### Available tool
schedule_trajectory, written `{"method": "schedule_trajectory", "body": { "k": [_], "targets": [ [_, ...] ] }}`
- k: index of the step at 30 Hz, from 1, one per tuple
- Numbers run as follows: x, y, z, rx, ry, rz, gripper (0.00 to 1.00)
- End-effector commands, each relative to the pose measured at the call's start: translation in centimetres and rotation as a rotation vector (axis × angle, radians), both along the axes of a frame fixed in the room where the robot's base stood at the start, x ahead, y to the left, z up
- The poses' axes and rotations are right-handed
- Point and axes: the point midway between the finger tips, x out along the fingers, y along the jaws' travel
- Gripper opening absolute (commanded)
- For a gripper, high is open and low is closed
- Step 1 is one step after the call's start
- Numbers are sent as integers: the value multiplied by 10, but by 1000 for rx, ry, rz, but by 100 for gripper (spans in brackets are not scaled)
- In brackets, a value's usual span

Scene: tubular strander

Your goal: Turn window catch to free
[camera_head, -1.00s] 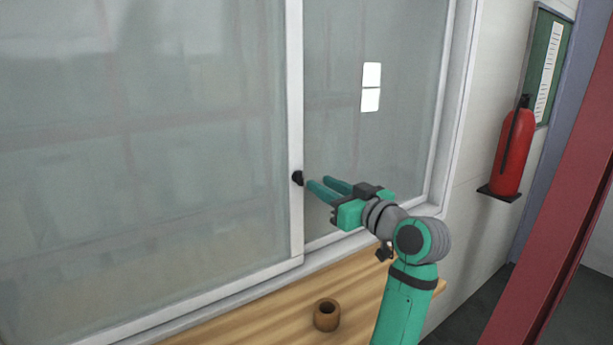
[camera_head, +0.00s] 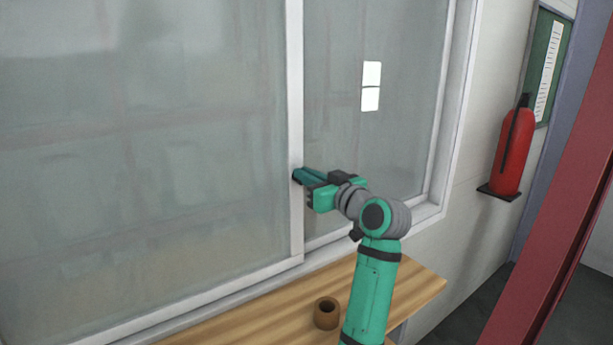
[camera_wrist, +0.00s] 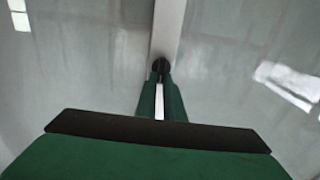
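The window catch is a small black knob on the white upright frame bar (camera_head: 296,120) between the two panes. In the wrist view the catch (camera_wrist: 160,65) shows as a dark round shape at my fingertips, in front of the pale bar. My gripper (camera_head: 298,174) reaches it from the right in the head view, and its fingers hide most of the catch there. In the wrist view my gripper (camera_wrist: 160,76) has its two teal fingers close together, one on each side of the catch, with a narrow gap between them. Its turned angle is hard to make out.
A wooden ledge (camera_head: 250,325) runs below the window with a brown ring-shaped object (camera_head: 326,313) on it. A red fire extinguisher (camera_head: 513,150) hangs on the right wall. A red post (camera_head: 550,190) stands farther right.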

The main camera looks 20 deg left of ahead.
Motion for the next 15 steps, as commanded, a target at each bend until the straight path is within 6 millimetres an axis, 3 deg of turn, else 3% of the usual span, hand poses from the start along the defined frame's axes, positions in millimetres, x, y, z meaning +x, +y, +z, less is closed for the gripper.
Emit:
{"method": "schedule_trajectory", "body": {
  "k": [15],
  "targets": [
    [1, -1, 0, 55, 70, 0, 0]
  ]
}}
